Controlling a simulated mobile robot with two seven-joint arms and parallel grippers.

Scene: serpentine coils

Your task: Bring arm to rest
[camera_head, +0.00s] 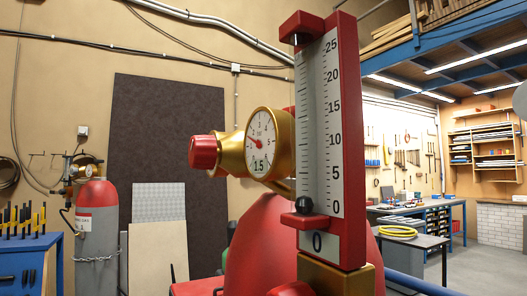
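Neither of my grippers shows in the head view, and no arm of mine can be made out for sure. A large flowmeter (333,130) with a red frame and a white scale from 0 to 25 stands close in front, slightly tilted. A round gold pressure gauge (262,143) with a white dial marked 1.5 is to its left. A red knob (204,152) sticks out left of the gauge. A gold block (340,277) sits under the flowmeter. A red rounded body (262,240), like a gas cylinder top, is behind them.
A grey cylinder (97,240) with a red top stands at the left beside a blue tool bench (30,262). A workbench (405,244) with a yellow coil (397,232) is at the right. A grey rounded shape (521,101), unclear, enters at the right edge. Open floor shows at far right.

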